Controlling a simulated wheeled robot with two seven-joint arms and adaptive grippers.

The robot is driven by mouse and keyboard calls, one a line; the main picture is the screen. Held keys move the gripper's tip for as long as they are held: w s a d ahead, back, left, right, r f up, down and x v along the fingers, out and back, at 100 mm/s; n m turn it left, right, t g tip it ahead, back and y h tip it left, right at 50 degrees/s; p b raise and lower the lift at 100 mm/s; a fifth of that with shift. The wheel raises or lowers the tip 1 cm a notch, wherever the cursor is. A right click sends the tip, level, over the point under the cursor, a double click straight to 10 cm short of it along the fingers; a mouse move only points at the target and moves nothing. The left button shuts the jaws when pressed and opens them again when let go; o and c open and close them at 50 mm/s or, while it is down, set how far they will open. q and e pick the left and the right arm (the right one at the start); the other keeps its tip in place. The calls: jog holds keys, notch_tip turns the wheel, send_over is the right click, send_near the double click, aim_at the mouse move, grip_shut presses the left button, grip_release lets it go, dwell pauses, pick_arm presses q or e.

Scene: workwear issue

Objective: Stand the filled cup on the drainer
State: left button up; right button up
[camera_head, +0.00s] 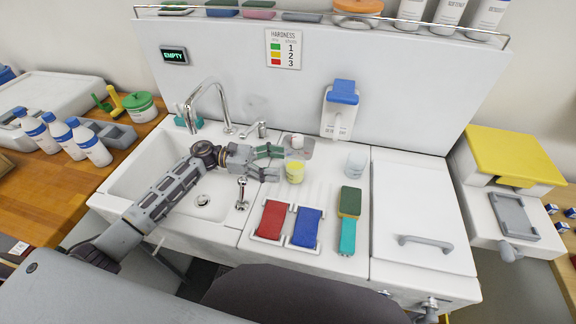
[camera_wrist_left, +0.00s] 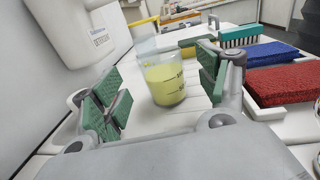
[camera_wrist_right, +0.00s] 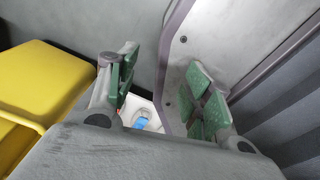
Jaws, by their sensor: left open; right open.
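A clear cup of yellow liquid (camera_head: 295,173) stands upright on the white ribbed drainer (camera_head: 333,181), right of the basin. In the left wrist view the filled cup (camera_wrist_left: 165,82) is just ahead of and between the green finger pads, with gaps on both sides. My left gripper (camera_head: 274,162) is open and empty, reaching in from the left beside the cup. My right gripper (camera_wrist_right: 166,98) is open and empty in its wrist view, away from the cup; the head view does not show it.
An empty-looking clear cup (camera_head: 356,162) stands further right. A red pad (camera_head: 271,219), blue pad (camera_head: 307,227) and green-topped brush (camera_head: 349,205) lie in front. A detergent dispenser (camera_head: 340,112) hangs on the backboard. The tap (camera_head: 211,105) stands behind the basin. The display (camera_head: 174,56) reads EMPTY.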

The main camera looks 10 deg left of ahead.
pick_arm(q)
jog(key=a, duration=0.3)
jog(key=a+b, duration=0.1)
jog(key=shift+s+a+f, duration=0.1)
jog(key=shift+s+a, duration=0.2)
jog(key=shift+a, duration=0.05)
jog(key=shift+s+a, duration=0.1)
jog(key=shift+a, duration=0.65)
pick_arm(e)
jog(key=shift+w+d+f, duration=0.35)
jog(key=shift+w+d, duration=0.15)
jog(key=shift+d, duration=0.3)
jog(key=shift+w+d+f, duration=0.3)
jog(key=shift+w+d, duration=0.15)
jog(key=shift+d, duration=0.3)
jog(key=shift+s+a, duration=0.1)
jog(key=shift+s, duration=0.05)
